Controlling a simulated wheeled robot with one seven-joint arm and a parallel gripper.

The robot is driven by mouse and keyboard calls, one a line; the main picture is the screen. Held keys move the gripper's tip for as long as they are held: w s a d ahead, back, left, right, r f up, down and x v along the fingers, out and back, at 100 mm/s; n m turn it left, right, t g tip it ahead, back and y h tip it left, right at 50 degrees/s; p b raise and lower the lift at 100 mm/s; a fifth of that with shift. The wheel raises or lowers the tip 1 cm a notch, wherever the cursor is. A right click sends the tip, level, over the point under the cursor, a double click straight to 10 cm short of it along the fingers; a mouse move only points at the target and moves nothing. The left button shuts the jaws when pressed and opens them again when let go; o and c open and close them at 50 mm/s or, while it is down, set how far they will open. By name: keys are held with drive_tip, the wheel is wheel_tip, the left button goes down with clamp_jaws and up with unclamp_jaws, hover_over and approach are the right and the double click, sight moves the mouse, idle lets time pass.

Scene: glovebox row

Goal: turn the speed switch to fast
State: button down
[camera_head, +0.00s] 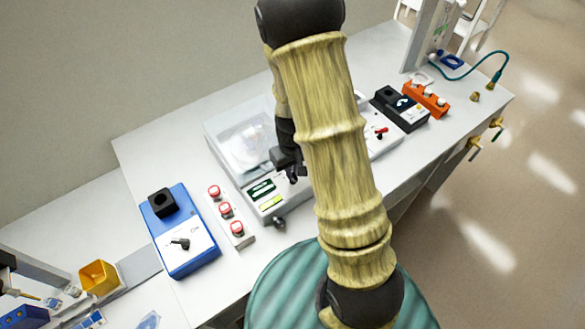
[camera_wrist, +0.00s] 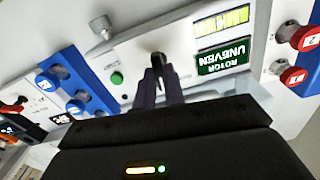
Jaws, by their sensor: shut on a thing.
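My gripper (camera_head: 291,172) is over the front panel of the white centrifuge (camera_head: 211,138) with the clear lid. In the wrist view my gripper (camera_wrist: 158,75) points at the panel, its dark fingers shut on a small dark knob (camera_wrist: 157,57). The knob sits between a green button (camera_wrist: 116,78) and the green display (camera_wrist: 222,60) reading "ROTOR UNEVEN", upside down there. The fingers hide part of the knob, so its setting cannot be told. Its label is too small to read, so I cannot tell if it is the speed switch. A black pointer switch (camera_head: 181,243) is on the blue box (camera_head: 172,267).
A strip with red buttons (camera_head: 225,209) stands between the blue box and centrifuge. Right of my arm are a red lever (camera_head: 381,131), a black box (camera_head: 388,107) and an orange button box (camera_head: 430,103). The bench's far left corner (camera_head: 135,150) is clear.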

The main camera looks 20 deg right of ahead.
drive_tip(key=shift+m, duration=2.2)
drive_tip(key=c, duration=1.5)
unclamp_jaws()
drive_tip(key=shift+r, duration=0.1)
wheel_tip(320, 180, up, 17)
drive_tip(key=shift+r, duration=0.15)
drive_tip(key=shift+w, duration=0.1)
